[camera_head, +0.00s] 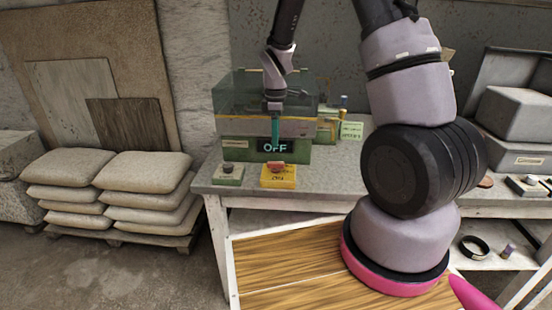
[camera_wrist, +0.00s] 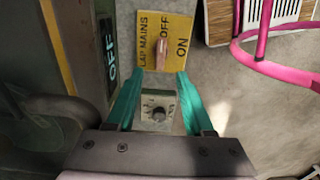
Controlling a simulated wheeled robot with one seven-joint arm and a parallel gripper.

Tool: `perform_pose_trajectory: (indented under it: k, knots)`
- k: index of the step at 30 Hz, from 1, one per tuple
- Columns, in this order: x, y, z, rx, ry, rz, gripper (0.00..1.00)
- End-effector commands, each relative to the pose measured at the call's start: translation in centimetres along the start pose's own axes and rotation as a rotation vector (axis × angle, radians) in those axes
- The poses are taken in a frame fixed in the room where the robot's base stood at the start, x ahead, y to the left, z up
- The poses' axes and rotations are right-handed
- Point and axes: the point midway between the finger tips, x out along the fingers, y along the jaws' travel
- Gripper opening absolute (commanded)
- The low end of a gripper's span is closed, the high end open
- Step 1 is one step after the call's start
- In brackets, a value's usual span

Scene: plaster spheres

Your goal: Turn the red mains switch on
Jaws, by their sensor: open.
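The mains switch is a yellow box (camera_head: 278,181) with a red lever (camera_head: 275,167), at the front of the bench below the green machine. In the wrist view the yellow plate (camera_wrist: 181,62) reads LAP MAINS, OFF and ON, and its pale reddish lever (camera_wrist: 162,52) lies nearer the OFF word. My gripper (camera_head: 275,138) hangs in front of the machine, above and behind the switch. In the wrist view its teal fingers (camera_wrist: 154,74) are open and empty, with their tips near the plate's edge. Contact cannot be told.
A green box with a dark knob (camera_head: 228,170) stands left of the switch; it also shows between my fingers (camera_wrist: 157,108). The machine (camera_head: 240,150) has a clear cover and an OFF display (camera_head: 275,145).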

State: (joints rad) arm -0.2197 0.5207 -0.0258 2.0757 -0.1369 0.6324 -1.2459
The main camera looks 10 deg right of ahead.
Motion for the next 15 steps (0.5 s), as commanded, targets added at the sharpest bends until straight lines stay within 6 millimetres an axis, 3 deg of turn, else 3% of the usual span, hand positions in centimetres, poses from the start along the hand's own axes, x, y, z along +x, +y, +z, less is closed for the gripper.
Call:
perform_pose_trajectory:
  k: [9,15]
  knots:
    - [6.2,-0.1,0.1,0.001,-0.003,-0.003,0.53]
    - [8.5,-0.1,0.1,0.002,-0.001,-0.001,0.53]
